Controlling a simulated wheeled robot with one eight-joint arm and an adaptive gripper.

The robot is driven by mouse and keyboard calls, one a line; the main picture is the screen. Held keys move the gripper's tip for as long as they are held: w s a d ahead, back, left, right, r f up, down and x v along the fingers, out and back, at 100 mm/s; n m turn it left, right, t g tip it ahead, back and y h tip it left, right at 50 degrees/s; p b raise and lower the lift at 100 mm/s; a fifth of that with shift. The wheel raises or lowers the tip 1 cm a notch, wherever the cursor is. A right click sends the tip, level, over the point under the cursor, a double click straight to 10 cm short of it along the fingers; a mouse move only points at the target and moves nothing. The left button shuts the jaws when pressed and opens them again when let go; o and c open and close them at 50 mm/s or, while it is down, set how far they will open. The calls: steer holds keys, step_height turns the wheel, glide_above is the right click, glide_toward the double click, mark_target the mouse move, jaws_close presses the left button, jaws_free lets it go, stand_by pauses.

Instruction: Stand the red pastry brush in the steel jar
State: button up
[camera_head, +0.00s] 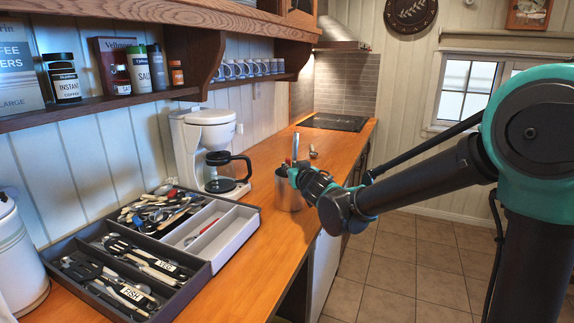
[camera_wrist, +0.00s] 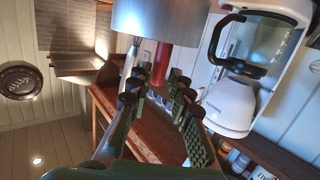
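The steel jar (camera_head: 287,192) stands on the counter, right of the coffee maker; its wall fills the top of the wrist view (camera_wrist: 165,18). A red handle (camera_wrist: 162,58), seemingly the pastry brush, sticks out of the jar's mouth; a little red shows above the jar in the head view (camera_head: 288,161). A silver utensil (camera_wrist: 130,58) stands in the jar beside it. The part inside the jar is hidden. My gripper (camera_wrist: 158,88) is at the jar's mouth, its fingers spread apart near the red handle's end. I see no grip on it.
The dark utensil tray (camera_head: 190,285) with a pale grey insert (camera_head: 236,238) fills the front counter; a thin red item (camera_head: 203,230) lies in the insert. The coffee maker (camera_head: 207,135) stands close behind-left of the jar. Bare counter (camera_head: 243,285) lies right of the tray.

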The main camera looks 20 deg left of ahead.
steer(key=s+d+f+m+g+h, duration=0.1)
steer(key=d+f+m+h, duration=0.3)
steer(key=d, duration=1.2)
steer(key=s+d+f+m+h, duration=0.1)
steer(key=d+f+h, duration=0.4)
steer(key=d, duration=1)
steer(key=s+d+f+m+g+h, duration=0.2)
steer(key=s+d+f+g, duration=0.3)
steer(key=s+d+f, duration=0.75)
steer(key=s+d+f+g+y, duration=0.1)
steer(key=s+d+f+g, duration=0.2)
steer(key=s, duration=0.6)
steer(key=shift+s+d+f, duration=0.4)
steer(key=shift+d+f, duration=0.25)
steer(key=shift+f, duration=0.05)
